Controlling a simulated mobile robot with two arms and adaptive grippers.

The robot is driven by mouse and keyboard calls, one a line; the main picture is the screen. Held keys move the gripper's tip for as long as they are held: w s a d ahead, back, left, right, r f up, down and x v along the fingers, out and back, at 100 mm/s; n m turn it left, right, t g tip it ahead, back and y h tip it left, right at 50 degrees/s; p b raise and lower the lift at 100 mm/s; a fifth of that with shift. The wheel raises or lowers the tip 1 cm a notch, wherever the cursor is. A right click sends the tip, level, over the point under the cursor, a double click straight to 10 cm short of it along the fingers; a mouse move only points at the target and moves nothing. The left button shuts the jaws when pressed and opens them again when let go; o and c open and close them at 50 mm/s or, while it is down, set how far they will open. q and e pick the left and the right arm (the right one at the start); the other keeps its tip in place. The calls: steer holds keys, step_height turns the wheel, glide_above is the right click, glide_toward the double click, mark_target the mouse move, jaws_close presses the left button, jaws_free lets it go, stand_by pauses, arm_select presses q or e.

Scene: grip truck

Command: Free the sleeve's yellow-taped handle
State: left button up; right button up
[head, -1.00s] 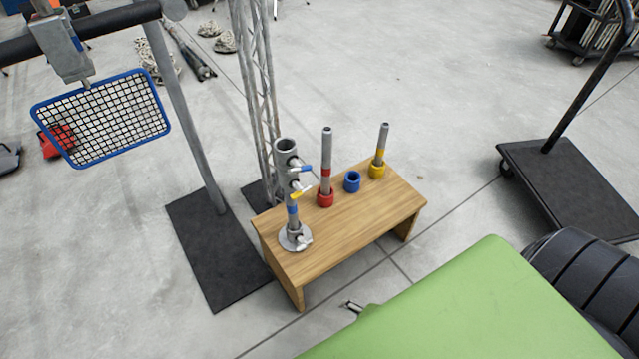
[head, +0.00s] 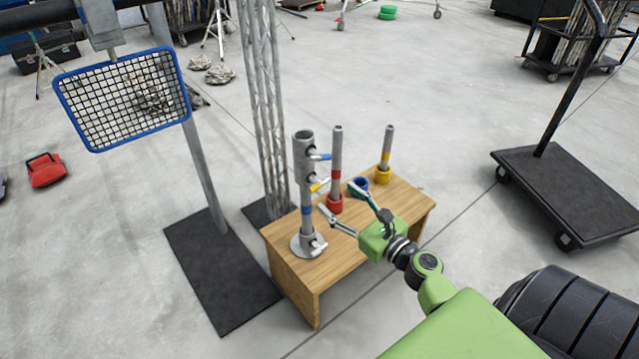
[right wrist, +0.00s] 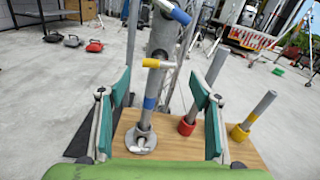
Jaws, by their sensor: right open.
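The grey sleeve (head: 303,150) stands upright over a blue-banded post (head: 307,212) rising from a round base (head: 301,246). Its yellow-taped handle (head: 320,185) sticks out sideways below a blue-taped handle (head: 319,157). In the right wrist view the sleeve (right wrist: 163,38) is ahead, with the yellow-taped handle (right wrist: 144,63) pointing left. My right gripper (head: 338,197) is open just right of the sleeve and handle. In the right wrist view its teal fingers (right wrist: 160,85) frame the post with nothing gripped. My left gripper is not in view.
A lattice truss (head: 268,110) stands behind. A blue-framed mesh (head: 125,98) hangs at left. A black cart (head: 560,185) stands right.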

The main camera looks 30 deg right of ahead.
mark_target(321, 185)
steer(key=w, duration=0.8)
steer(key=shift+w+a+f, duration=0.1)
steer(key=shift+w+a, duration=0.2)
steer(key=c, duration=1.1)
